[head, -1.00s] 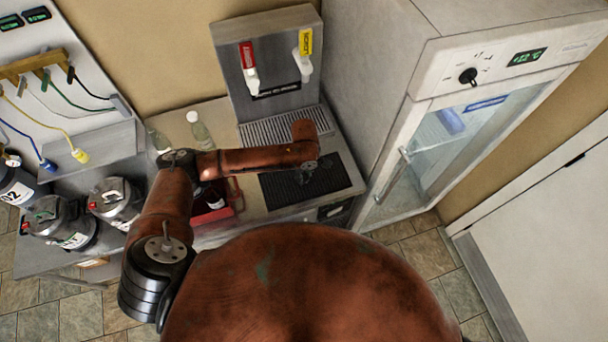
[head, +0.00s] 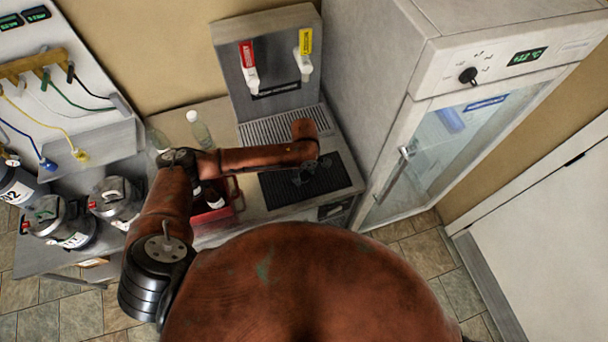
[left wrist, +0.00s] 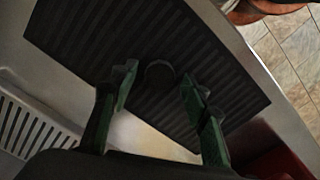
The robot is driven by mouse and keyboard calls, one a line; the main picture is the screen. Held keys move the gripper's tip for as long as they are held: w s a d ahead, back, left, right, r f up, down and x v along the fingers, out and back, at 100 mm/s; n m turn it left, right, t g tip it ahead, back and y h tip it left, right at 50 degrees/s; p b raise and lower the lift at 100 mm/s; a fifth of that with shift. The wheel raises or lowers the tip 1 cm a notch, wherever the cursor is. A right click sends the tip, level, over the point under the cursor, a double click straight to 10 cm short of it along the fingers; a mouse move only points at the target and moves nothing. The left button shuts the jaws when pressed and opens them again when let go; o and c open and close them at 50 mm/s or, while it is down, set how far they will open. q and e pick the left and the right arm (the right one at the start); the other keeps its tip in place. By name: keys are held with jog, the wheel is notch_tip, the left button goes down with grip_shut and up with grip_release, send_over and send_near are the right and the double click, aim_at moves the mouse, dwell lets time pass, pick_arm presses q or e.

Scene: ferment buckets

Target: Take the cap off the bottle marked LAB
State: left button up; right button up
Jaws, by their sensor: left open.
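My left gripper (head: 311,172) is open above the black ribbed mat (head: 277,191) on the counter. In the left wrist view its green fingers (left wrist: 158,82) stand apart. A small dark round thing (left wrist: 160,73) shows between the fingertips against the mat; I cannot tell whether it is a cap. No label reading LAB can be made out. A clear bottle with a pale cap (head: 200,134) stands at the back of the counter, with another clear bottle (head: 157,140) to its left. Dark bottles (head: 213,196) stand in a red crate (head: 229,207), partly hidden by my left arm. My right gripper is not seen.
A tap unit (head: 270,65) with red and yellow labels stands behind a metal drip grille (head: 275,130). A glass-door fridge (head: 425,160) is close on the right. The mat is mostly clear.

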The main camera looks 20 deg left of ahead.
aim_at(304, 177)
pick_arm(q)
notch_tip(304, 177, up, 12)
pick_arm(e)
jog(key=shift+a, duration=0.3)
pick_arm(q)
jog(key=shift+f, duration=0.1)
